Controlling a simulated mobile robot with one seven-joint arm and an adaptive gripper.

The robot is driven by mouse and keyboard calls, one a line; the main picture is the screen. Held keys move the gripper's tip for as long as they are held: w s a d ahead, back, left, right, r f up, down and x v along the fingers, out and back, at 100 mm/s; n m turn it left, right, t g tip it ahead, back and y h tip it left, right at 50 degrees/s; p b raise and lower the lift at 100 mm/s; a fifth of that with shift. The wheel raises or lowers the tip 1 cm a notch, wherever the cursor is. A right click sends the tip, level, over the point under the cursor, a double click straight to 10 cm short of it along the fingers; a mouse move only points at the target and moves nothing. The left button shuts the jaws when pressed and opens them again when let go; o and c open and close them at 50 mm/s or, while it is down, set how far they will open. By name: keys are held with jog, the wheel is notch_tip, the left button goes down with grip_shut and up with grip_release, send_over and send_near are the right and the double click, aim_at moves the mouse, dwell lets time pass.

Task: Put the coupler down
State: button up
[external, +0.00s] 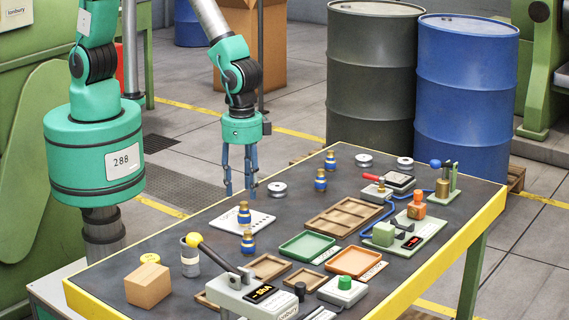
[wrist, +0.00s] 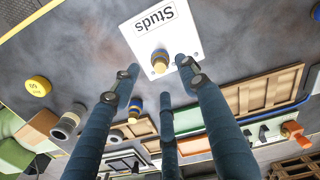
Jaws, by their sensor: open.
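A small blue-and-brass fitting, which looks like the coupler (external: 244,212), stands upright on a white card (external: 262,219) at the table's left side. In the wrist view the coupler (wrist: 160,62) stands near the lower edge of the card marked "Studs" (wrist: 182,28). My gripper (external: 239,188) is above the table's far left edge, fingers pointing down, open and empty. In the wrist view its fingertips (wrist: 157,72) are spread to either side of the coupler, and appear apart from it. Similar blue-and-brass fittings stand nearby, one (external: 248,242) in front of the card.
A wooden tray (external: 342,216), a green tray (external: 306,246) and an orange tray (external: 355,262) fill the middle. A yellow-knobbed lever press (external: 236,290) stands at the front. Dark tabletop is bare behind the card.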

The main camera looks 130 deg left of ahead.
notch_tip(320, 180, up, 7)
jog(key=shift+p, duration=0.4)
dwell(0.4)
notch_tip(320, 180, up, 14)
jog(key=r+m+t, duration=0.1)
jog(key=t, duration=0.1)
send_over(244, 203)
jog(key=s, duration=0.6)
jog(key=s+a+r+m, duration=0.1)
jog(key=s+r, duration=0.7)
jog(key=r, duration=0.1)
jog(key=s+r+m+t, duration=0.1)
jog(key=s+r, duration=0.3)
jog(key=s, duration=0.6)
jog(key=s+r+m+t, duration=0.1)
jog(key=s+r, duration=0.3)
jog(key=s, duration=0.6)
jog(key=shift+a+t, duration=0.4)
jog(key=shift+t, duration=0.4)
